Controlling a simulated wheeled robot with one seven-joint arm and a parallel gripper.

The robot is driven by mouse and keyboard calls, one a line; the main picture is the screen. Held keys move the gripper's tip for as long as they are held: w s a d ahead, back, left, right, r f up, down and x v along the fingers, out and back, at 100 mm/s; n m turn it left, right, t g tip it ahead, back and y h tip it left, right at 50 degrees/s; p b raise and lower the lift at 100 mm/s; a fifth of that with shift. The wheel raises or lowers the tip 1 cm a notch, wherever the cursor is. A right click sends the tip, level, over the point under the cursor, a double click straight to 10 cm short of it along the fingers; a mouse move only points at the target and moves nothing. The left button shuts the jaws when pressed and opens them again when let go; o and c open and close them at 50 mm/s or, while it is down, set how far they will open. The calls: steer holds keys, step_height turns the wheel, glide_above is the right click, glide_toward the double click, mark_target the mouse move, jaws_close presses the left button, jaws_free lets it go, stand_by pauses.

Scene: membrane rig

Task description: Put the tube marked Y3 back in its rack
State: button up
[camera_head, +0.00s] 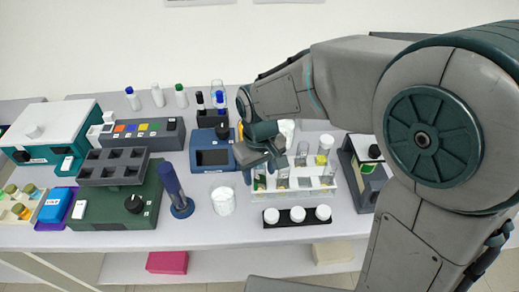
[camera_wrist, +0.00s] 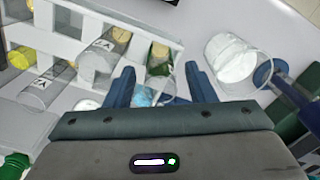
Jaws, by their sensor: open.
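A white tube rack (camera_head: 313,192) stands at the table's front right, with several clear tubes in it. In the wrist view the rack (camera_wrist: 75,15) fills the upper left. One tube (camera_wrist: 105,50) and another tube (camera_wrist: 45,88) carry small dark labels that I cannot read surely, so I cannot tell which tube is Y3. My gripper (camera_wrist: 158,72) is open at the rack's left end, also seen in the head view (camera_head: 257,174). Between its fingers shows a clear tube (camera_wrist: 146,94) with a dark green band and bluish content. Whether the fingers touch it I cannot tell.
A white beaker (camera_head: 223,202) and a blue stand (camera_head: 176,192) are left of the rack. A black holder with white-capped jars (camera_head: 297,216) lies in front. A blue device (camera_head: 211,157) sits behind left. A grey instrument (camera_head: 362,175) stands right.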

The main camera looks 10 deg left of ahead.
step_height(320, 180, up, 12)
steer(key=shift+f, duration=0.15)
stand_by(1.5)
